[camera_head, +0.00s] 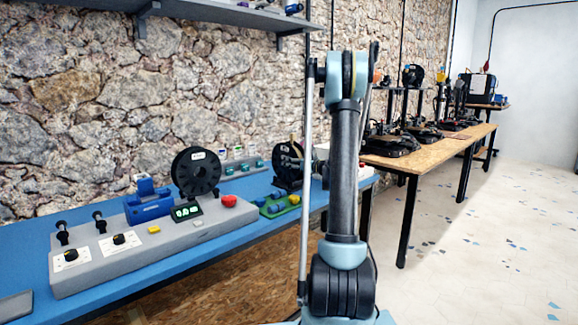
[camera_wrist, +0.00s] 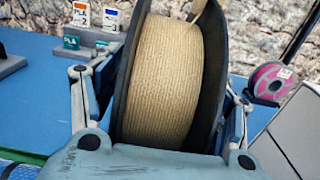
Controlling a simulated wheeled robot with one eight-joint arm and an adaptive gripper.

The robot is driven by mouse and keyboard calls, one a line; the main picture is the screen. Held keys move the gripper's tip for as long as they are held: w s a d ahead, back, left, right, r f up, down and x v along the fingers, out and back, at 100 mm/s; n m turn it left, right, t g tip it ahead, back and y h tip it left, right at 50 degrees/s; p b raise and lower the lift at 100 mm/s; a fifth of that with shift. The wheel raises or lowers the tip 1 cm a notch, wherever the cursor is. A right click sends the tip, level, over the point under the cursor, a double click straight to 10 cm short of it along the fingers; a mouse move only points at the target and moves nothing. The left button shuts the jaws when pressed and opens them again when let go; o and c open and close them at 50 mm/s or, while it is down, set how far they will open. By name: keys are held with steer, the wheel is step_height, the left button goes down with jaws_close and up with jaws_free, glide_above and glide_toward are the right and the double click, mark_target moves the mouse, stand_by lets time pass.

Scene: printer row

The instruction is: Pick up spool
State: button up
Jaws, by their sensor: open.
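A spool of tan filament (camera_wrist: 168,85) with dark flanges fills the middle of the wrist view, standing upright on its rim. My gripper (camera_wrist: 160,95) is open, with one finger on each side of the spool, close to its flanges; I cannot tell whether they touch. In the head view a dark spool (camera_head: 284,180), seemingly the same one, stands on the blue bench, partly hidden by my arm. Another black spool (camera_head: 195,173) stands on the grey control panel to the left.
The control panel (camera_head: 110,262) carries knobs, a display and a red button (camera_head: 229,201). A green tray (camera_head: 280,208) with blue items lies by the spool. A pink spool (camera_wrist: 272,82) is at the right in the wrist view. Printers stand on a wooden table (camera_head: 430,155).

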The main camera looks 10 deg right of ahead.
mark_target(293, 138)
jaws_close()
steer(key=shift+r, duration=0.1)
stand_by(0.3)
steer(key=shift+w+r, duration=0.1)
steer(key=shift+r, duration=4.85)
